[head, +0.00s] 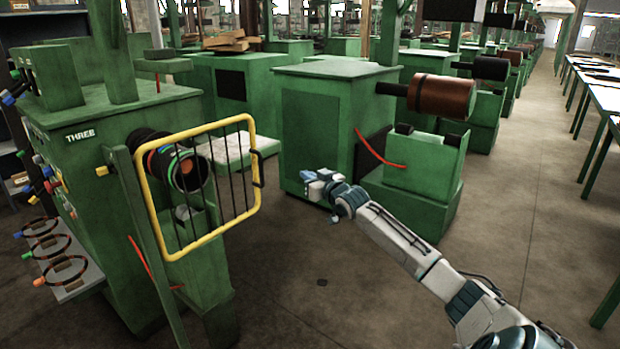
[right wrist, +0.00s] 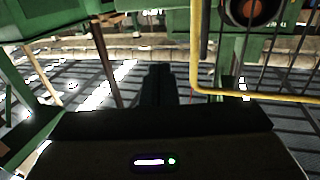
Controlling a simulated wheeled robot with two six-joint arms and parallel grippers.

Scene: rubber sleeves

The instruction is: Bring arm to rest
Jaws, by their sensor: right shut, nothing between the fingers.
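My right arm comes in from the lower right of the head view. Its gripper (head: 312,183) is shut and empty, in the air in front of a green machine cabinet. In the right wrist view the dark gripper (right wrist: 160,85) shows at the middle. My left gripper is in neither view.
A green machine (head: 95,150) marked THREE stands at the left, with a yellow-framed guard (head: 257,200) in front of its dark roller (head: 188,172). A green cabinet (head: 315,125) and a machine with a brown roller (head: 442,96) stand behind my gripper.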

